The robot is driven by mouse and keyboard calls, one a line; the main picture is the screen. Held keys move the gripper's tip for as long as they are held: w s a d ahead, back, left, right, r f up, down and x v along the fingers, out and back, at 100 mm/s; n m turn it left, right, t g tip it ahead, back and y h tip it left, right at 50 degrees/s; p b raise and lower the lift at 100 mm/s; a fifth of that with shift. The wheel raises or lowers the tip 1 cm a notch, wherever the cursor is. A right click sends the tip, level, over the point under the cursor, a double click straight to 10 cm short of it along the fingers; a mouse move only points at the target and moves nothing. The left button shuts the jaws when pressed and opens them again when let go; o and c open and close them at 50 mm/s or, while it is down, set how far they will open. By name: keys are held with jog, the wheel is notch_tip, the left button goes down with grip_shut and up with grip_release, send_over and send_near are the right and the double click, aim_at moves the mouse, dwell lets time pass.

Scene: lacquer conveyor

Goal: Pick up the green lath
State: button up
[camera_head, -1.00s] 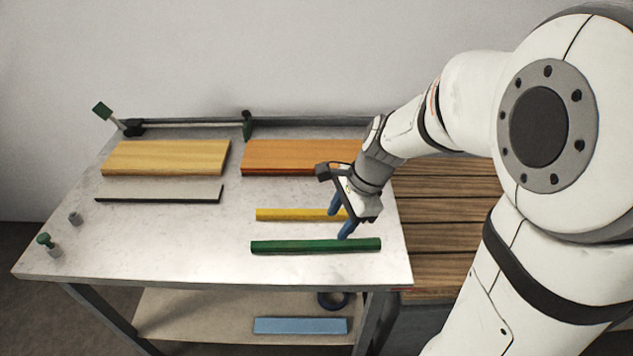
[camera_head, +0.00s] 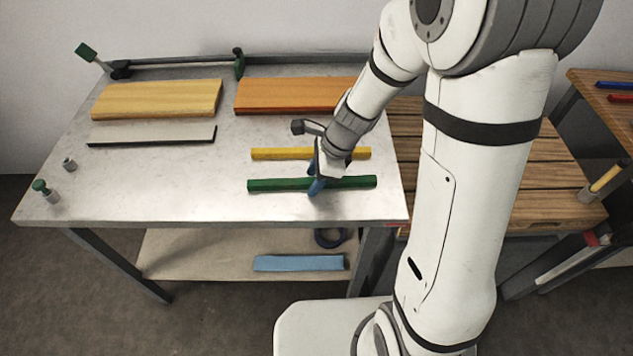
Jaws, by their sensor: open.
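The green lath (camera_head: 275,185) lies flat along the front right part of the metal table, its long side running left to right. My gripper (camera_head: 316,184) is open, pointing down at the middle of the lath, with its blue fingers at the lath. One finger shows in front of the lath's near side. The other finger is partly hidden, so I cannot tell whether the fingers touch it.
A yellow lath (camera_head: 275,154) lies just behind, close to my gripper. An orange board (camera_head: 285,95), a pale wood board (camera_head: 155,100) and a grey strip (camera_head: 150,133) lie further back. A blue bar (camera_head: 298,263) lies on the lower shelf.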

jog(key=shift+c, duration=0.5)
grip_shut()
